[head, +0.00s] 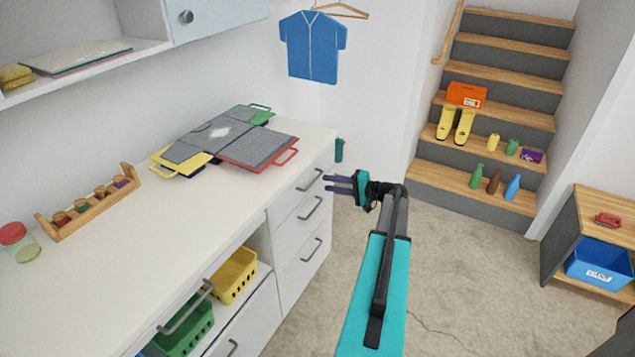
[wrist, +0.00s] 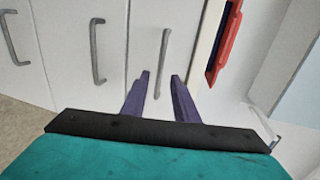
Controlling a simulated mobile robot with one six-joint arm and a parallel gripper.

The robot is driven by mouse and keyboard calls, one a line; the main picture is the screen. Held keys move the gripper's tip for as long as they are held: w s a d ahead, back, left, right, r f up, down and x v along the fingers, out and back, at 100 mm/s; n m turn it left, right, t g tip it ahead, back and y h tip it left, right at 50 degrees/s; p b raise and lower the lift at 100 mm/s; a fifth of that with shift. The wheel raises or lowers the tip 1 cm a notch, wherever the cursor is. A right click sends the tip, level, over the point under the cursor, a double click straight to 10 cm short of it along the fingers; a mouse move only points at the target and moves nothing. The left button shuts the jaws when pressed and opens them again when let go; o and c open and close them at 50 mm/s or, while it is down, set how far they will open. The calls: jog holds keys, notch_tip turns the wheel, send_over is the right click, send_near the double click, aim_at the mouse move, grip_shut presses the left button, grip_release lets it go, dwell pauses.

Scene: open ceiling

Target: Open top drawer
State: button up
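The top drawer (head: 297,196) is the upper front in the white cabinet's right-hand stack, and it looks closed. Its grey bar handle (head: 310,180) faces my gripper (head: 328,183), which is level with it and just to its right. In the wrist view the top handle (wrist: 164,55) stands upright in the picture, and its lower part shows between the two purple fingertips of my gripper (wrist: 161,76). The fingers are apart, with a gap on both sides of the bar. I cannot tell whether the tips reach around the bar or stop short of it.
Two lower drawer handles (head: 311,208) (head: 312,250) sit below. The countertop (head: 200,215) above holds folded boards with coloured handles (head: 215,142) and a wooden rack (head: 88,205). A dark green object (head: 339,150) is by the counter's end. Carpet to the right is clear up to the stairs (head: 470,198).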

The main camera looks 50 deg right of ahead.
jog(key=shift+p+x, duration=0.7)
jog(key=shift+x, duration=2.05)
jog(key=shift+c, duration=0.3)
grip_shut()
